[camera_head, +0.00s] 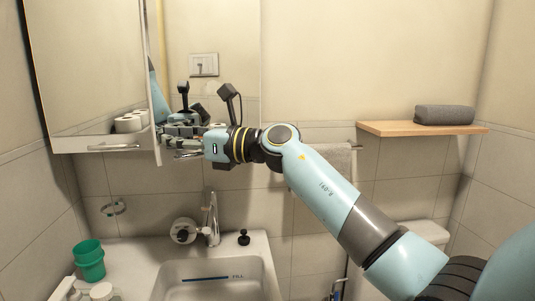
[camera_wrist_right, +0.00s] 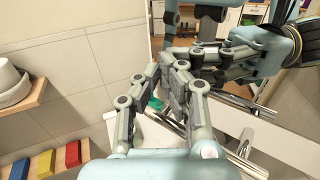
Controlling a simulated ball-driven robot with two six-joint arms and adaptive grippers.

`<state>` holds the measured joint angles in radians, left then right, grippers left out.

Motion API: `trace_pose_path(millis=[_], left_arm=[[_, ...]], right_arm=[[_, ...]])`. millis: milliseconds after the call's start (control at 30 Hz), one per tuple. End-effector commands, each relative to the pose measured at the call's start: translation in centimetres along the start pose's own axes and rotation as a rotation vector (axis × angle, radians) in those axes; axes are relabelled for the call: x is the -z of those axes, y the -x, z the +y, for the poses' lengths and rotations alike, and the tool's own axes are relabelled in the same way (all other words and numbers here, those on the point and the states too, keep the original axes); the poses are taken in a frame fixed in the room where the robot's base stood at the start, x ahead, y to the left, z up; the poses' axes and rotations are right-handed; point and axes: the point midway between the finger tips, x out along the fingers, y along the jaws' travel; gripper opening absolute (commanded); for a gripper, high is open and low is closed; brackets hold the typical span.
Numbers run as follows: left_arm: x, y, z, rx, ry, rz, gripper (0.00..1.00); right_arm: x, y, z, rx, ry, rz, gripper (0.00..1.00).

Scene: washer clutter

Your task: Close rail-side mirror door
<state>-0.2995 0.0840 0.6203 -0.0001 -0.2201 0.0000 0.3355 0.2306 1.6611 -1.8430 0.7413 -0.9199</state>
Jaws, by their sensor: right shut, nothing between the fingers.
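The mirror cabinet hangs on the wall at the upper left of the head view. Its left mirror door (camera_head: 85,65) has a bar handle (camera_head: 113,147) along the bottom. The right mirror door (camera_head: 225,40), on the towel-rail side, reflects my arm; its near edge sits slightly out of line with the left door. How far it stands open is unclear. My right gripper (camera_head: 166,131) is shut and empty, at that door's lower left part. In the wrist view, the gripper (camera_wrist_right: 172,77) is close to the mirror (camera_wrist_right: 285,140); contact cannot be told. My left gripper is not in view.
Below are the sink (camera_head: 215,280), faucet (camera_head: 212,222) and a green cup (camera_head: 90,262). A towel (camera_head: 335,165) hangs on the rail behind my arm. The wall between is open.

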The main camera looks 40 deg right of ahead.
Motion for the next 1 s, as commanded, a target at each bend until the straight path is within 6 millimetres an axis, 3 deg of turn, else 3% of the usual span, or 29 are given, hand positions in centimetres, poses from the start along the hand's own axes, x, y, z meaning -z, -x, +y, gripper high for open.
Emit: trace_pose_path(millis=[200, 433, 600, 1000], left_arm=[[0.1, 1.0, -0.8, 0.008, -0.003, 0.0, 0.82], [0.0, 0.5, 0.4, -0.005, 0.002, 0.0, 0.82], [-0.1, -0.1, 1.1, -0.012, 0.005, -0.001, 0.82], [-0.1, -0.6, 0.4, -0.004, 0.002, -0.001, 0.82]], right_arm=[[-0.2, -3.6, -2.7, 0.192, -0.002, -0.002, 0.0], [0.0, -6.0, -5.6, 0.254, 0.001, -0.001, 0.0], [0.1, -7.1, -7.0, 0.253, 0.001, -0.001, 0.0], [0.0, -7.8, -8.3, 0.252, 0.0, 0.0, 0.0]])
